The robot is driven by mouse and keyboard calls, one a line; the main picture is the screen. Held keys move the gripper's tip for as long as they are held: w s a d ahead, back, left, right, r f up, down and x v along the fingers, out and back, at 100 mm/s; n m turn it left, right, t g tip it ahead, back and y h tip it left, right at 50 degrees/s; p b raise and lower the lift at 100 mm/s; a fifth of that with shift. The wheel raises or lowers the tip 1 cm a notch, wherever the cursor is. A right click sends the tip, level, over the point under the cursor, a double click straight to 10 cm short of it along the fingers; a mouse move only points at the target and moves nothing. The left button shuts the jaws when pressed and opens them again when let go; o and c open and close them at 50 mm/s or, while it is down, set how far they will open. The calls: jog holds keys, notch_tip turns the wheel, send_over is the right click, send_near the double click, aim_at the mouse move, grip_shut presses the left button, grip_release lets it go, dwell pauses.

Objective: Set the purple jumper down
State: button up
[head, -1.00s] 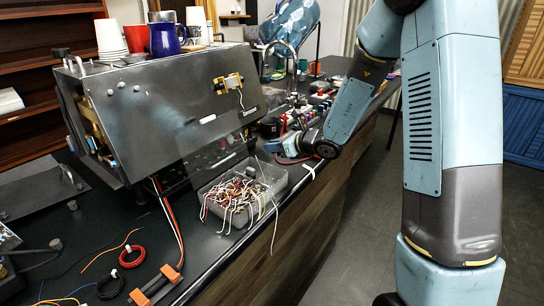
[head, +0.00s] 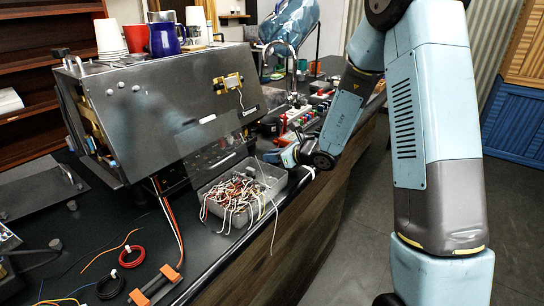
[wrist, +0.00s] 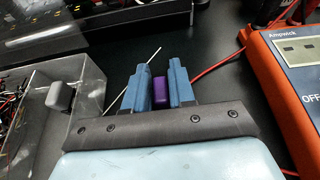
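The purple jumper (wrist: 159,90) is a small block between the two blue fingers of my gripper (wrist: 158,84) in the wrist view. Both fingers appear to press on its sides, so my gripper is shut on it. Dark counter surface shows beyond the fingertips; the height above it is hard to tell. In the head view my gripper (head: 274,157) is over the counter, just behind the right end of the wire bin. The jumper cannot be made out there.
A clear bin (head: 281,187) of tangled wires stands on the counter (head: 205,250); its wall shows left in the wrist view (wrist: 92,75). An orange meter (wrist: 272,90) with a red lead is close on the right. The steel brewer (head: 165,105) stands behind the bin.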

jog(key=o, duration=0.3)
jog(key=shift+r, duration=0.15)
jog(key=v, duration=1.2)
